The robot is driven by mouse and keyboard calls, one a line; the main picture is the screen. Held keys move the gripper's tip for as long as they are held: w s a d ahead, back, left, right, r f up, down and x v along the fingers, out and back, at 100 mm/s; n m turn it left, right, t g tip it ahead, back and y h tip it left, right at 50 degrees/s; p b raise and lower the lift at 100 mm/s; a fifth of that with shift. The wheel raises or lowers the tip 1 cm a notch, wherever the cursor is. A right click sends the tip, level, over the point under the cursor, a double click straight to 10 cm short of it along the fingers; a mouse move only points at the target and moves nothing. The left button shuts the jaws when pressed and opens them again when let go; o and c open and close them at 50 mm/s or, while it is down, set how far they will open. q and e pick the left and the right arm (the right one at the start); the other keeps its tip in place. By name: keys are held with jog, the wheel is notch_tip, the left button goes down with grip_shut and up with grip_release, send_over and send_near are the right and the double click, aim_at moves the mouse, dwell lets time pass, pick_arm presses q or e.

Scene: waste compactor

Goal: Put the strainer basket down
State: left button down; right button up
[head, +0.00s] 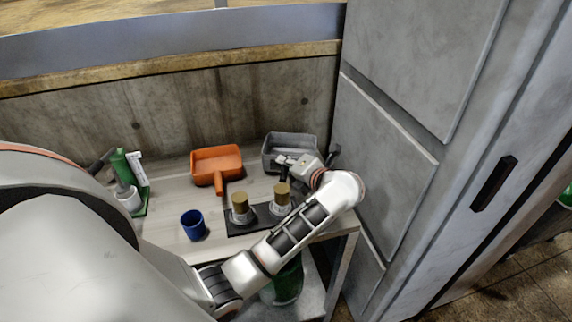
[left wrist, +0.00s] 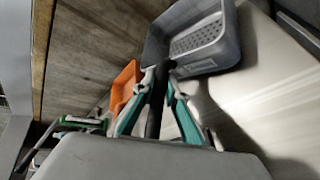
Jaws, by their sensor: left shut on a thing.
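The grey strainer basket (head: 292,139) is at the back right of the light table, near the cabinet side. In the left wrist view the strainer basket (left wrist: 232,30) shows its perforated face and a dark handle (left wrist: 155,112) running back between my fingers. My left gripper (head: 286,160) is shut on that handle, at the basket's near side. Its teal-sided fingers also show in the left wrist view (left wrist: 160,78). I cannot tell whether the basket's underside touches the table. My right gripper is not in view.
An orange scoop (head: 217,162) lies left of the basket. Two brown-topped pieces stand on a dark mat (head: 243,228) in front. The grey cabinet (head: 385,150) bounds the right. Bare table (head: 170,190) shows left of the scoop.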

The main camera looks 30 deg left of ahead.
pick_arm(q)
jog(key=shift+f+b, duration=0.3)
jog(key=shift+f, duration=0.05)
jog(key=c, duration=2)
grip_release()
jog(key=shift+o, duration=0.2)
